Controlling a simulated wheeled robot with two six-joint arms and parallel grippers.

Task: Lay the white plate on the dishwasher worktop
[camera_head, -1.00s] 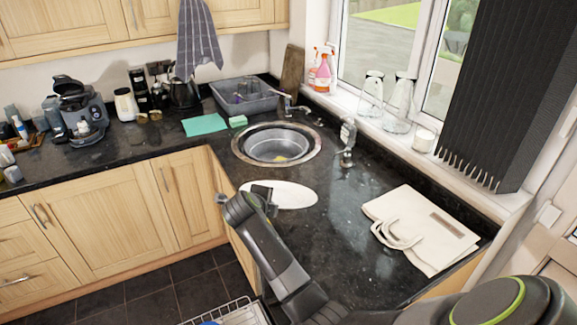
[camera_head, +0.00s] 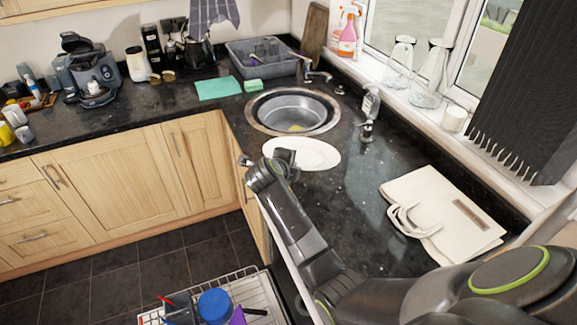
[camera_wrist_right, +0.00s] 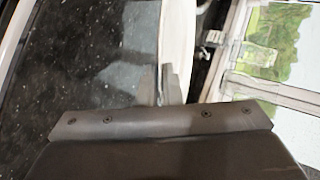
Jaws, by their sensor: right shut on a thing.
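The white plate (camera_head: 316,153) is at the edge of the dark worktop (camera_head: 345,205), just in front of the sink. I cannot tell whether it touches the surface. My right gripper (camera_head: 277,163) is at the plate's near left rim and is shut on it. In the right wrist view the plate (camera_wrist_right: 175,40) shows as a narrow pale band beyond the fingers (camera_wrist_right: 160,85). The fingertips are partly hidden in the head view. The worktop runs above the open dishwasher rack (camera_head: 262,292). My left gripper is out of view.
A round sink (camera_head: 293,110) lies behind the plate. A soap bottle (camera_head: 371,103) stands by the tap. A cream bag (camera_head: 443,214) lies flat on the right of the worktop. Bare worktop lies between plate and bag. The rack holds a blue item (camera_head: 215,305).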

